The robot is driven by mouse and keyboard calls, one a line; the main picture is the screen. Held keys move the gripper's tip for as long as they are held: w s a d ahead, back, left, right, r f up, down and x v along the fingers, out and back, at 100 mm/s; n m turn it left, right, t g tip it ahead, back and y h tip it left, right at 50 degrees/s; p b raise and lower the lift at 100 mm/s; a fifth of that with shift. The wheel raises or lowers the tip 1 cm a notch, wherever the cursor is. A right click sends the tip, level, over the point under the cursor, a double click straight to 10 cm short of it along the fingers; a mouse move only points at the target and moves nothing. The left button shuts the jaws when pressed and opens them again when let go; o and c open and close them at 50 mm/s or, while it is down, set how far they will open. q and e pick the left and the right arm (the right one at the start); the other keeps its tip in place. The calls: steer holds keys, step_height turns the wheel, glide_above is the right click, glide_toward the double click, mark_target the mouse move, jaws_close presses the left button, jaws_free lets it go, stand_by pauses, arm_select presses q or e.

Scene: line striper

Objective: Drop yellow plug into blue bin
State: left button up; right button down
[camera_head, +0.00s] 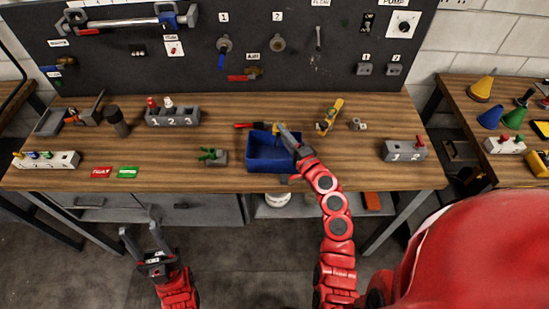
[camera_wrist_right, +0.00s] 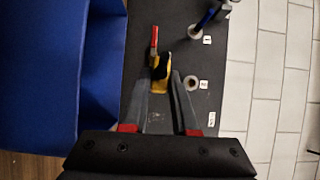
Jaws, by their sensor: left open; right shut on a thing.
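The blue bin (camera_head: 262,164) stands on the wooden table near its front edge, in the middle of the head view. Its blue wall (camera_wrist_right: 45,80) fills the left of the right wrist view. My right gripper (camera_head: 281,131) is over the bin's right rear part, shut on the yellow plug (camera_wrist_right: 157,84). The yellow plug (camera_head: 275,128) shows as a small yellow patch at the fingertips, and the fingers partly hide it. Its exact height above the bin is hard to tell. My left gripper (camera_head: 147,245) is open and empty, low in front of the table.
Left of the bin lies a green object (camera_head: 212,156); right of it are a yellow tool (camera_head: 329,116) and a grey block marked 1 2 (camera_head: 404,151). A grey three-numbered holder (camera_head: 173,117) stands further left. A dark pegboard (camera_head: 300,60) rises behind the table.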

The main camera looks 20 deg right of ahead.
steer(key=c, duration=0.6)
jaws_free()
steer(key=shift+s, duration=0.15)
steer(key=shift+b+v, duration=3.55)
steer(key=shift+v, duration=5.05)
